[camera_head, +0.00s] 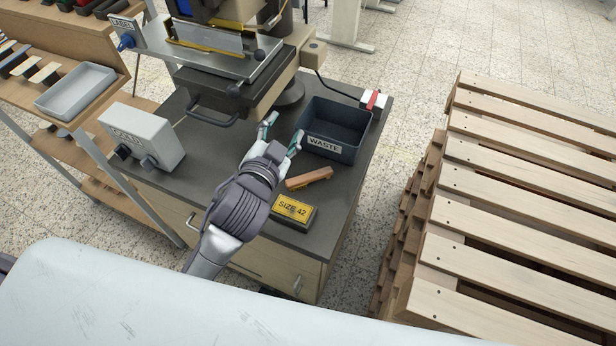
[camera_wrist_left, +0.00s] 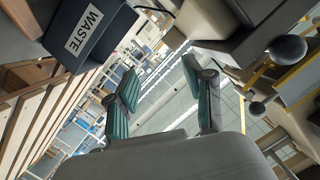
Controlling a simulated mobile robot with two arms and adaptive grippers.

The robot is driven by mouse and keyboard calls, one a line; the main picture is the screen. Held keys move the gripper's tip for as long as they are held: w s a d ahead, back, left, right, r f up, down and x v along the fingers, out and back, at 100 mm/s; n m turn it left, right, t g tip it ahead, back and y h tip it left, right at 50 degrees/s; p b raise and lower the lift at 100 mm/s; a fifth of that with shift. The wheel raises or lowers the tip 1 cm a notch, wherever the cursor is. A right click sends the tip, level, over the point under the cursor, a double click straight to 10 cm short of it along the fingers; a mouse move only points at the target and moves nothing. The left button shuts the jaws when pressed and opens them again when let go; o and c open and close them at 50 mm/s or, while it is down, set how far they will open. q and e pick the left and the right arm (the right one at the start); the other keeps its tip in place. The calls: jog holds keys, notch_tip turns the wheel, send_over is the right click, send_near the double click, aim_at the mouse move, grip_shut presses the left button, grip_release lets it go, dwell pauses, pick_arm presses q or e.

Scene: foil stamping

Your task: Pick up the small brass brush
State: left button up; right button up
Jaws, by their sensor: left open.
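The small brush (camera_head: 309,178) shows as a brown wooden block lying on the dark top of the machine's cabinet (camera_head: 230,150), between the waste bin and a yellow-labelled "SIZE 42" box; its bristles cannot be made out. My left gripper (camera_head: 282,130) is open and empty. It is beyond and to the left of the brush, beside the waste bin, with its fingers pointing away towards the press. In the left wrist view the two green-padded fingers (camera_wrist_left: 166,85) stand apart with nothing between them, and the brush does not show. My right gripper is not in view.
A dark "WASTE" bin (camera_head: 338,152) stands right of my gripper, also in the left wrist view (camera_wrist_left: 103,38). The "SIZE 42" box (camera_head: 294,211) lies nearer. The press (camera_head: 215,65) overhangs the back. A grey control box (camera_head: 142,137) stands left. Pallets (camera_head: 510,210) are stacked right.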

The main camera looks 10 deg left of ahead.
pick_arm(q)
jog(key=w+d+r+m+t+h, duration=0.1)
jog(key=d+r+m+t+h, duration=0.2)
jog(key=d+r+m+h, duration=1.2)
jog(key=s+d+r+m+g+h, duration=0.2)
jog(key=s+d+m+g+h, duration=0.4)
jog(key=m+g, duration=0.55)
jog(key=m+g+y, duration=0.7)
jog(key=m+y, duration=0.7)
jog(key=y, duration=0.8)
send_over(308, 176)
jog(key=f+p, duration=0.1)
jog(key=f, duration=2.6)
jog(key=shift+s+f, duration=0.2)
jog(key=shift+w+d+f+p, duration=0.1)
jog(key=shift+f+p, duration=0.2)
jog(key=shift+f, duration=1.2)
jog(key=shift+w+f+p, duration=0.1)
jog(key=shift+f+p, duration=0.2)
jog(key=shift+f, duration=1.2)
grip_shut()
